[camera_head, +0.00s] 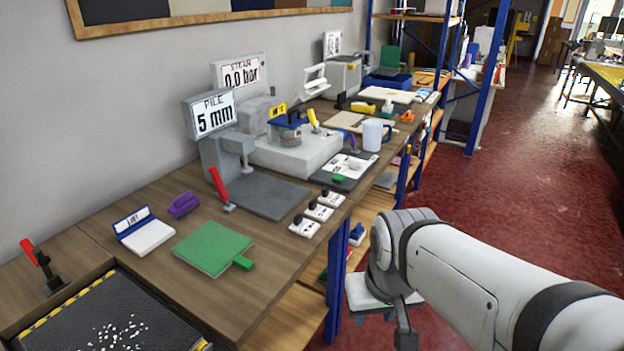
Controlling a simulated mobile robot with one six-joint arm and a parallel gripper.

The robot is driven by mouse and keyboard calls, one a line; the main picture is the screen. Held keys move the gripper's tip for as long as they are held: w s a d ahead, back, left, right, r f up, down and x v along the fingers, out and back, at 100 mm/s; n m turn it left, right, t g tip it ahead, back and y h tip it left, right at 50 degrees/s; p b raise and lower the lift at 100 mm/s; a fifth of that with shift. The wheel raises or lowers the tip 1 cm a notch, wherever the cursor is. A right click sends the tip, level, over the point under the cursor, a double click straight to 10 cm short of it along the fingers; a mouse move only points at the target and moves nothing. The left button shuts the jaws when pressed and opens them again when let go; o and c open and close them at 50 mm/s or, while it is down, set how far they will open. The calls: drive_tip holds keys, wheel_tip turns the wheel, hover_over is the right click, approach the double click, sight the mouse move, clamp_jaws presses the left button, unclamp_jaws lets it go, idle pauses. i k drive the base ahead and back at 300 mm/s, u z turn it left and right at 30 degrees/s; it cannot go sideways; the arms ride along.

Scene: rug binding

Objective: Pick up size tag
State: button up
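No tag reads clearly as the size tag. Several small white tags with black knobs lie in a slanted row at the bench's front edge: a near one (304,229), a middle one (319,213) and a far one (332,200). Their print is too small to read. My arm reaches in from the lower right and bends down in front of the bench, to the right of these tags. A dark grey part of my gripper (404,322) hangs below the bench top, apart from the tags. Its fingers are not clear, so its opening cannot be told.
A gauge reading 5 mm (212,115) stands over a grey plate (262,194). A green board (213,249), a white pad labelled LINT (148,236) and a purple block (183,205) lie left. A white mug (373,135) stands farther back. Red floor (520,190) is open at right.

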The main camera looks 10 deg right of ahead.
sight(326, 198)
drive_tip(key=k, duration=1.2)
drive_tip(key=z, duration=0.55)
drive_tip(key=i, duration=2.25)
drive_tip(key=u, duration=0.85)
drive_tip(key=i, duration=0.3)
drive_tip(key=u, duration=0.25)
